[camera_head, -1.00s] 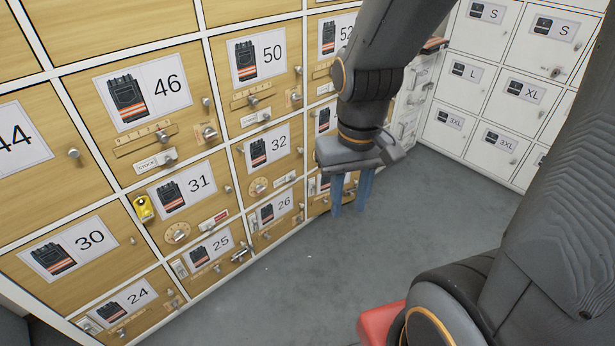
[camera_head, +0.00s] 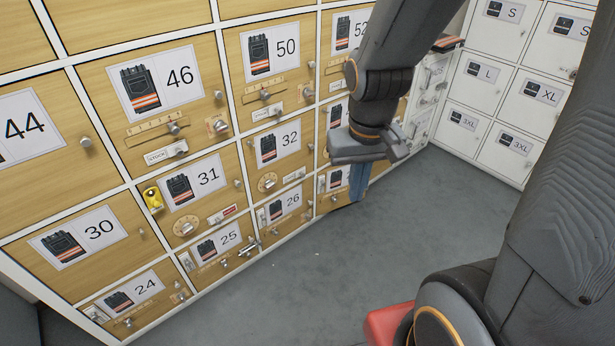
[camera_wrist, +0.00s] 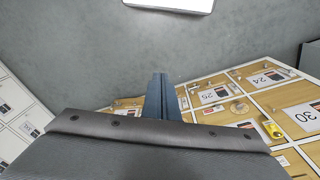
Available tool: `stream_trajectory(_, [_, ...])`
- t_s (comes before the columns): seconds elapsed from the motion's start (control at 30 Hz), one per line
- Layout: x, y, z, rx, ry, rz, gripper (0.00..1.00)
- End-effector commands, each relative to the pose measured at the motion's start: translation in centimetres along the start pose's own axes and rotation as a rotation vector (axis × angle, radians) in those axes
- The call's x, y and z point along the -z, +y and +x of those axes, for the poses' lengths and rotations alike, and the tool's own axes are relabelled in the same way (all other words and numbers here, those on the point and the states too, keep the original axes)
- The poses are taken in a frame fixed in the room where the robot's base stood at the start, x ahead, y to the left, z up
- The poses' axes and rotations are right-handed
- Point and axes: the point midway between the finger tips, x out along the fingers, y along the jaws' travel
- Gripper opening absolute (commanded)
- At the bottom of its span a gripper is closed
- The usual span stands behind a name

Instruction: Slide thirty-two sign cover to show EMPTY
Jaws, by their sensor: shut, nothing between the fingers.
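The wooden door numbered 32 (camera_head: 278,145) is in the middle of the locker wall in the head view. It carries a label with a picture of dark trousers, a round dial (camera_head: 267,182) at its lower left and a small sign with a sliding cover (camera_head: 294,175) at its lower right. The sign's lettering is too small to read. My gripper (camera_head: 358,183) points down in front of the lockers, to the right of door 32 and apart from it. Its blue fingers are together and empty. They also show in the wrist view (camera_wrist: 161,97).
Doors 31 (camera_head: 208,174), 26 (camera_head: 293,200) and 50 (camera_head: 285,47) surround door 32, with knobs and latches sticking out. A yellow padlock (camera_head: 153,198) hangs by door 31. White lockers (camera_head: 487,72) stand at the right. The grey floor (camera_head: 330,270) is clear.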

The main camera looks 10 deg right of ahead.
Motion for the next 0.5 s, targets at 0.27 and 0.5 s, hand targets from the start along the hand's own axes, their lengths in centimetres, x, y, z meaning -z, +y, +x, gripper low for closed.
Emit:
stream_trajectory(0.27, [12.5, 3.1, 9.0, -0.015, 0.250, 0.098, 0.00])
stream_trajectory(0.5, [22.3, 5.1, 16.1, 0.042, 0.475, 0.168, 0.00])
